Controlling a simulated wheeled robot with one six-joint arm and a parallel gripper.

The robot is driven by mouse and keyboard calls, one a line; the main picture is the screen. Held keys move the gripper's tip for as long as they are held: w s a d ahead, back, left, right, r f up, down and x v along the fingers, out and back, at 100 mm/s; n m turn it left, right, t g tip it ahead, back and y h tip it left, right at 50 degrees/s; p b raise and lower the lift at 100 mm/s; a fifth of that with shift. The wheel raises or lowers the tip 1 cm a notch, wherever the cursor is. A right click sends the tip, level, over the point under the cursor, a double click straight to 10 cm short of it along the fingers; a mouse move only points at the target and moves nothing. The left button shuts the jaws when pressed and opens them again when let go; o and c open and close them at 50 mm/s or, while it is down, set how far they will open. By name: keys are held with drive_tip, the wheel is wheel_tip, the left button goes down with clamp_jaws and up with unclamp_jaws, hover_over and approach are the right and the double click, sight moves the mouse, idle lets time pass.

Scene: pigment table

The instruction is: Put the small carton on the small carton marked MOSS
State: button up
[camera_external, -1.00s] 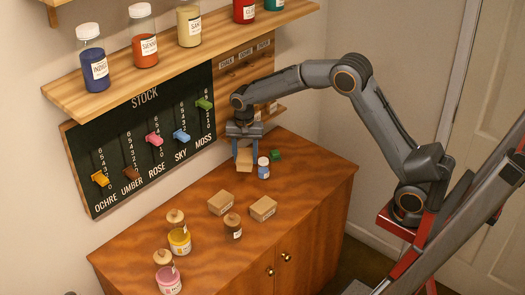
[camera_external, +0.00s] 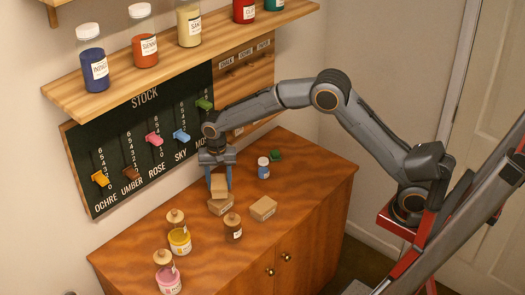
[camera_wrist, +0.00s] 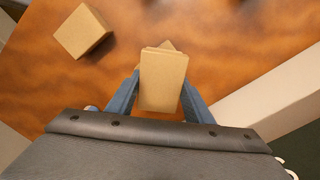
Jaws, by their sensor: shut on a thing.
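My gripper (camera_external: 219,182) is shut on a small plain carton (camera_external: 218,185), with a blue finger on each side of it. In the wrist view the held carton (camera_wrist: 163,80) is between the fingers. In the external view it is above the back part of a second small carton (camera_external: 221,206) on the table, and I cannot tell whether they touch. A corner of that lower carton shows behind the held one in the wrist view. A third small carton (camera_external: 263,208) lies just to the right. Labels on the cartons are too small to read.
A small brown jar (camera_external: 233,227) stands in front of the cartons. Yellow (camera_external: 179,240) and pink (camera_external: 168,278) jars are front left. The stock board (camera_external: 140,150) is close behind my gripper.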

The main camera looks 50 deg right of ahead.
sight(219, 181)
drive_tip(key=shift+f+p, duration=0.4)
drive_tip(key=shift+f, duration=1.35)
drive_tip(key=o, duration=1.1)
drive_tip(key=shift+f, duration=0.15)
wheel_tip(219, 181, up, 12)
drive_tip(key=b, duration=0.3)
drive_tip(key=shift+r, duration=0.2)
